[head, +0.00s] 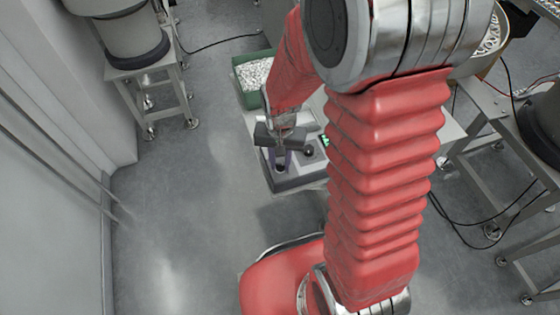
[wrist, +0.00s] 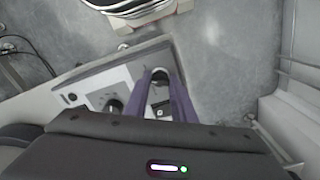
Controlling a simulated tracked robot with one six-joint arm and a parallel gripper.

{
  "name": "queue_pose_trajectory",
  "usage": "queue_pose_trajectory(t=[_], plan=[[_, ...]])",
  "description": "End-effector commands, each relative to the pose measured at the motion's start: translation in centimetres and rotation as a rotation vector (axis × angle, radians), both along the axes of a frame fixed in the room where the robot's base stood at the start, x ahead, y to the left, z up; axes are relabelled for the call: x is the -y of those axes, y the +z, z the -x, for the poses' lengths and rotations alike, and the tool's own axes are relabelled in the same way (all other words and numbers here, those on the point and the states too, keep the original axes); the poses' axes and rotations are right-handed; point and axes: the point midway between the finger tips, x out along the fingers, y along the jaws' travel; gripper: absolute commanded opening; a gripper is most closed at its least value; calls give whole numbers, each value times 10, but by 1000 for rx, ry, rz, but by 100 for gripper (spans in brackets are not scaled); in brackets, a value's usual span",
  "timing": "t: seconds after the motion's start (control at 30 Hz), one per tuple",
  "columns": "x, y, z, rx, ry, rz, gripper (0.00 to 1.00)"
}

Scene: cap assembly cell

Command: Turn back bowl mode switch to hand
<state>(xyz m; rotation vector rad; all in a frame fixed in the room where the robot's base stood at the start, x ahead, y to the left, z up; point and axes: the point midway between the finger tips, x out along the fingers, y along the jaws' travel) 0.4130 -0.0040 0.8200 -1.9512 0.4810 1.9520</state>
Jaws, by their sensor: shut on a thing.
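My gripper (head: 281,163) reaches down onto a grey control box with a light top panel (head: 312,168). In the wrist view its two purple fingers (wrist: 164,82) are shut on a dark round switch knob (wrist: 160,75) near the panel's edge. The knob's pointer and label are too small or hidden to read, so I cannot tell its setting. A second dark knob (wrist: 113,105) sits beside it, also seen in the head view (head: 308,151). A small dark button (wrist: 72,97) lies farther left on the panel.
A small green display (head: 325,141) is lit on the panel. A green bin of pale parts (head: 254,75) stands behind. A bowl feeder on a stand (head: 135,45) is at upper left. Cables (head: 455,225) lie on the floor at right. Floor at left (head: 190,215) is clear.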

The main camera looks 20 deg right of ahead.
Motion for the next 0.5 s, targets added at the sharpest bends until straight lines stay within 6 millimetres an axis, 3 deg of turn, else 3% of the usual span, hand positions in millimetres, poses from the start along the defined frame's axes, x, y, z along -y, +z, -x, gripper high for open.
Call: queue_pose_trajectory(t=[0.5], plan=[[0,0,-1,4,-296,0,1]])
